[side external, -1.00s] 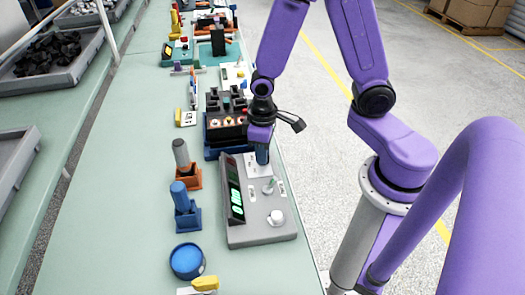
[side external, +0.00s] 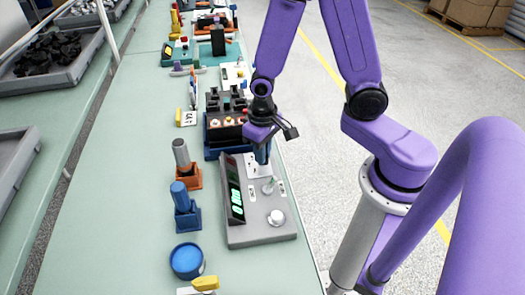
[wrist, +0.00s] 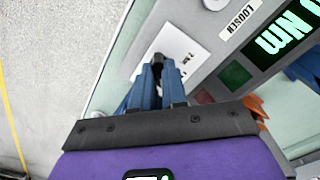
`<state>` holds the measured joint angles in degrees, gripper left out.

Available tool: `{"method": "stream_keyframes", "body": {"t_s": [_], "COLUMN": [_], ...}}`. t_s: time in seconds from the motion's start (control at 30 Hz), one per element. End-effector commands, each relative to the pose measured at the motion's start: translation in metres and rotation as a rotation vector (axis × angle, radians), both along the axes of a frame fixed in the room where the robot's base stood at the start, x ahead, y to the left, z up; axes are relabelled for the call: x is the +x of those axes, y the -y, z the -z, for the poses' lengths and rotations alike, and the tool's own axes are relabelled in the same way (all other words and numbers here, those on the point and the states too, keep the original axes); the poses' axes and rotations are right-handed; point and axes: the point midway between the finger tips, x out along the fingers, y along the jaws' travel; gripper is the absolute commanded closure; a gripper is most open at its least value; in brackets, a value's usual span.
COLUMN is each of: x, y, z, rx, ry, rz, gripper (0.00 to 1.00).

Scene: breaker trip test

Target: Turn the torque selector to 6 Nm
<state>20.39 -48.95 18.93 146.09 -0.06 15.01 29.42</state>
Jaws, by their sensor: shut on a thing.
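The grey tester console (side external: 250,236) lies at the table's right edge, with an upright green-lit display (side external: 236,194) on its left side. In the wrist view the display (wrist: 284,32) shows "Nm" after a digit cut off by the frame edge. My gripper (side external: 262,158) points down at the console's far end. In the wrist view its blue fingers (wrist: 155,76) are shut on a dark selector knob (wrist: 157,58) over a white printed plate (wrist: 180,45). The fingers hide most of the knob, and I cannot read its setting.
A small lever (side external: 269,186) and a white round knob (side external: 276,217) stand nearer on the console. A dark rack (side external: 226,128) stands just beyond. Blue (side external: 186,215) and orange (side external: 190,176) holders stand to the left.

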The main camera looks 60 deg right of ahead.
Motion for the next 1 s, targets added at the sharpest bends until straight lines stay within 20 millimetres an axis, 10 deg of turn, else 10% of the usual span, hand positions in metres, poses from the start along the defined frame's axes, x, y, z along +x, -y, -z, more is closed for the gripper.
{"method": "stream_keyframes", "body": {"t_s": [0.17,0.27,1.0], "x": [0.0,0.0,0.002], "y": [0.0,0.0,-0.001], "z": [0.0,0.0,-0.04], "rx": [0.001,0.001,0.004], "ry": [0.001,0.001,0.007], "rz": [0.005,0.004,0.001], "gripper": [1.0,0.62,0.62]}}
